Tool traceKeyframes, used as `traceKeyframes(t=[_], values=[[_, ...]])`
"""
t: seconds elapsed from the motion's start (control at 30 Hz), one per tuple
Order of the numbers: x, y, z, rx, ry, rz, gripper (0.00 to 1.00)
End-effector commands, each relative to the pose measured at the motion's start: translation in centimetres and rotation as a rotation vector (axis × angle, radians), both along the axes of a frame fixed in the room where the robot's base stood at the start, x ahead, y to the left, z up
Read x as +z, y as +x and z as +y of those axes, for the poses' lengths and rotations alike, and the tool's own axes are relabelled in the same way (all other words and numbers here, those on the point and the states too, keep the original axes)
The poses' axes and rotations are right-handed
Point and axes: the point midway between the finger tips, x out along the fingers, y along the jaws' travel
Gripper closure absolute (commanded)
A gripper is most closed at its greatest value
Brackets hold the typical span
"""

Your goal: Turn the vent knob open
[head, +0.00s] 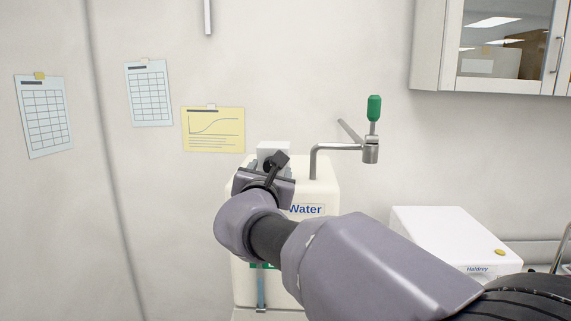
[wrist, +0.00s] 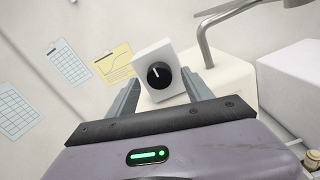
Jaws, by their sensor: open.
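The vent knob (wrist: 159,75) is a round black dial with a white pointer line, on the front of a small white box (wrist: 144,58). In the wrist view the pointer leans up and slightly left. The box sits on top of the cream tank labelled "Water" (head: 318,187). My gripper (wrist: 157,82) is open, with one finger on each side of the knob and box in the wrist view; I cannot tell whether they touch.
A bent metal pipe (head: 314,160) with a green-handled tap (head: 374,108) rises right of the box. A white instrument (head: 440,238) stands at the right, below a wall cabinet (head: 490,45). Paper charts hang on the wall at left. Open space lies left of the tank.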

Motion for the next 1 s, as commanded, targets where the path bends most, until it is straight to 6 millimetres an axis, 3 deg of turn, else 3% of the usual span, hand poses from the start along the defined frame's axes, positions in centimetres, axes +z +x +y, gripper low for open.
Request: traceKeyframes(t=[0.2, 0.47, 0.8, 1.0], values=[[0.0, 2.1, -0.1, -0.001, 0.000, 0.001, 0.41], [0.0, 2.3, -0.1, 0.000, 0.001, 0.000, 0.41], [0.0, 2.3, -0.1, 0.000, 0.001, 0.000, 1.00], [-0.1, 2.3, -0.1, 0.001, 0.016, -0.001, 1.00]])
